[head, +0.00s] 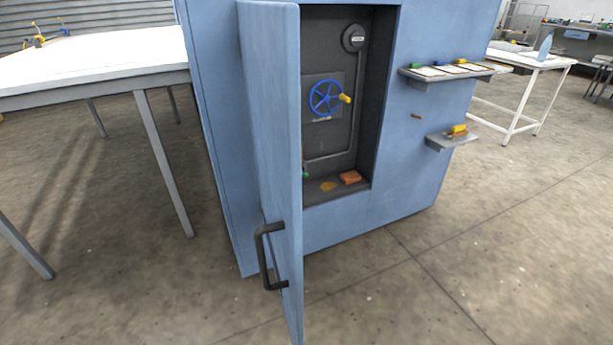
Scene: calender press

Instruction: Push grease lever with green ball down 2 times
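The blue press cabinet (400,165) stands in the middle of the head view with its door (272,150) swung open toward me. A small bit of green (305,174) shows just past the door's edge, low in the recess. It may be the green ball of the grease lever, but the door hides the rest, and I cannot see the lever's position. Neither of my grippers is in view.
The recess holds a blue handwheel (325,97) with a yellow knob, a round gauge (354,38) and an orange block (350,177). The door has a black handle (266,257). A white table (95,57) stands left. The floor in front is clear.

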